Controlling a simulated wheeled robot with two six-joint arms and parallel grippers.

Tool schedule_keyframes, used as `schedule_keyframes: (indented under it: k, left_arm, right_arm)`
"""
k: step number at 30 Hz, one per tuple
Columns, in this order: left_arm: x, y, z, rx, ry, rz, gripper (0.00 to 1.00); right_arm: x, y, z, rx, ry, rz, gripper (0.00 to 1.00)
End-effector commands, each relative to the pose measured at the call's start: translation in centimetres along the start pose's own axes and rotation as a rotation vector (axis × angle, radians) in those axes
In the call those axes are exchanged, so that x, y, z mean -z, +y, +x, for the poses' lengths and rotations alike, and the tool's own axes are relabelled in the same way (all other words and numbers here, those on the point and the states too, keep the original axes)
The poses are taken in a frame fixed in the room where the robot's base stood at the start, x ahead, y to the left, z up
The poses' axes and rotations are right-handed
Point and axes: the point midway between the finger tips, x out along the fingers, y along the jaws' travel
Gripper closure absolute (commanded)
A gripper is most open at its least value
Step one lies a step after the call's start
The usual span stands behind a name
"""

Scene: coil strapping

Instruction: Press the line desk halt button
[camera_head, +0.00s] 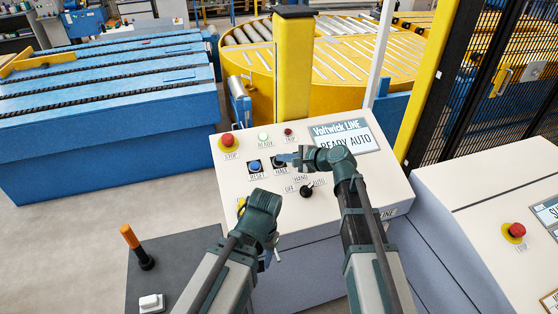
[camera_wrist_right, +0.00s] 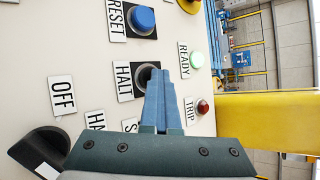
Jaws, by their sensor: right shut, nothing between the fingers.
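The pale line desk (camera_head: 340,210) carries a dark button labelled HALT, seen in the right wrist view (camera_wrist_right: 146,73). My right gripper (camera_head: 286,157) is shut and empty, with its blue-grey fingertips (camera_wrist_right: 160,73) right over the edge of the HALT button and hiding part of it. I cannot tell whether the tips touch it. The blue RESET button (camera_head: 255,165) sits beside HALT; it also shows in the right wrist view (camera_wrist_right: 142,19). My left gripper (camera_head: 268,255) hangs at the desk's front edge, and its fingers are mostly hidden.
A red STOP button (camera_head: 228,142), green READY lamp (camera_wrist_right: 197,60), red TRIP lamp (camera_wrist_right: 203,107) and black selector knob (camera_head: 306,191) surround the HALT area. A display (camera_head: 344,136) reads READY AUTO. A second desk (camera_head: 490,200) stands right, a fence (camera_head: 500,80) behind it.

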Motion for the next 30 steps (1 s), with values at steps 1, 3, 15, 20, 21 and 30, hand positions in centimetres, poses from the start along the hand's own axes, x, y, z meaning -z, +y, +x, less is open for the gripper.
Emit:
schedule_keyframes:
  k: [1, 3, 15, 20, 21, 30]
  left_arm:
    - [0.0, 0.0, -0.1, 0.0, 0.0, 0.0, 0.5]
    - [0.0, 0.0, -0.3, 0.0, 0.0, 0.0, 0.5]
    - [-0.1, -0.2, -1.8, 0.0, 0.0, 0.0, 0.5]
    - [-0.1, -0.2, -1.7, 0.0, 0.0, 0.0, 0.5]
    - [-0.1, -0.2, -1.7, 0.0, 0.0, 0.0, 0.5]
    - [-0.2, -0.3, -3.1, 0.0, 0.0, 0.0, 0.5]
  right_arm:
    - [0.0, -0.1, 0.0, -0.001, 0.001, -0.001, 1.0]
    - [-0.1, -0.2, -0.2, -0.001, 0.001, -0.001, 1.0]
    - [-0.9, -1.0, -1.3, -0.001, 0.0, -0.001, 1.0]
    - [-0.9, -0.9, -1.2, 0.0, 0.0, 0.0, 1.0]
    - [-0.9, -0.9, -1.2, 0.0, 0.0, 0.0, 1.0]
    - [-1.6, -1.8, -2.2, 0.0, 0.0, 0.0, 1.0]
